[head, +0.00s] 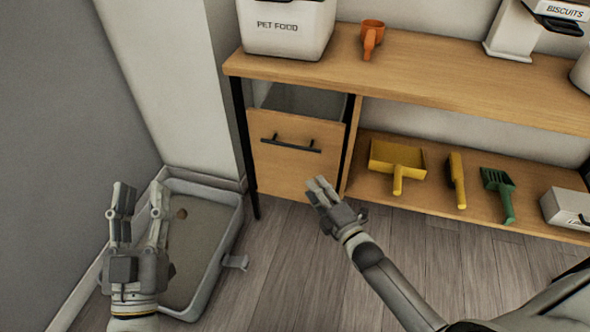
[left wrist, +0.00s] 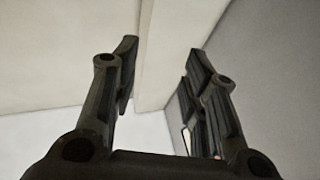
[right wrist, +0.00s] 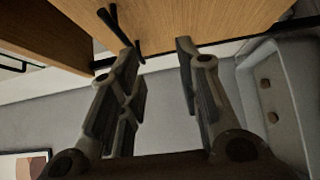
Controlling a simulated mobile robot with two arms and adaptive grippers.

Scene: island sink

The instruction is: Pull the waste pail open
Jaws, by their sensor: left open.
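The waste pail is a wooden-fronted pull-out (head: 295,165) at the left end of the shelf unit, with a black bar handle (head: 291,145). Its front stands forward and a dark opening shows behind its top edge, so it is at least partly open. My right gripper (head: 317,187) is just in front of and below the front, apart from the handle. In the right wrist view its fingers (right wrist: 160,58) are spread and empty, and the handle (right wrist: 119,27) shows beyond them. My left gripper (head: 140,193) is open and empty over the litter tray.
The grey litter tray (head: 236,215) lies on the floor beside the left wall. On the top board (head: 430,75) stand a pet food bin (head: 285,28), an orange scoop (head: 372,35) and a biscuits bin (head: 512,35). A yellow dustpan (head: 396,160) lies below.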

